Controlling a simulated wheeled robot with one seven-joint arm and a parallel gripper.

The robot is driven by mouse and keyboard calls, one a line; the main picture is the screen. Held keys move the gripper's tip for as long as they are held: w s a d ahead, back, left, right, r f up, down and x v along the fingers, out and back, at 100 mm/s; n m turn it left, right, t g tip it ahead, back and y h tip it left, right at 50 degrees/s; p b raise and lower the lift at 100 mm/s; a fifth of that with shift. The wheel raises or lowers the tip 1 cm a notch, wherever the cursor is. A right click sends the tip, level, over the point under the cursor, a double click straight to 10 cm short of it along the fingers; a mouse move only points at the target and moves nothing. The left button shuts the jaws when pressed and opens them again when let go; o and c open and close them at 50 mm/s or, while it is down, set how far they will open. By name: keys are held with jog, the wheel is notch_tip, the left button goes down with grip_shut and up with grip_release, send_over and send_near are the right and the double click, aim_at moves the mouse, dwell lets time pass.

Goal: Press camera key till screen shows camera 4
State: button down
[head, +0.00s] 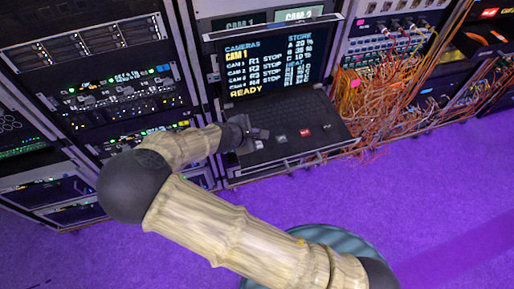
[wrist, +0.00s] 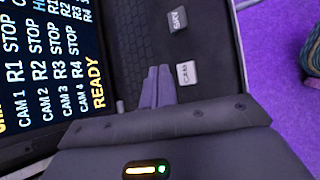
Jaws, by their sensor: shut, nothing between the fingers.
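The screen (head: 266,65) in the head view shows CAMERAS with CAM 1 in yellow below it. It lists several cameras with STOP and ends with READY. The screen also shows in part in the wrist view (wrist: 45,60). The pale camera key, marked CAM (wrist: 187,73), stands on the dark key panel; the head view shows it small (head: 259,144). My gripper (wrist: 158,72) is shut and empty, with its fingertips just left of the CAM key in the wrist view. I cannot tell their height above the panel. In the head view my gripper (head: 262,133) is over the panel's left part.
Another key (wrist: 178,20) sits beyond the CAM key. Orange cables (head: 370,100) hang at the right. Equipment racks (head: 105,85) stand left. The purple floor in front is largely clear.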

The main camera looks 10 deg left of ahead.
aim_at(260, 142)
jog(key=shift+f+b, duration=0.9)
jog(key=shift+f, duration=1)
dwell(0.5)
jog(key=shift+f, duration=0.4)
jog(key=shift+f+b, duration=0.4)
dwell(0.6)
dwell(0.4)
jog(key=shift+r+p, duration=0.75)
jog(key=shift+r, duration=0.1)
jog(key=shift+r+p, duration=1.95)
jog(key=shift+r, duration=0.55)
dwell(0.5)
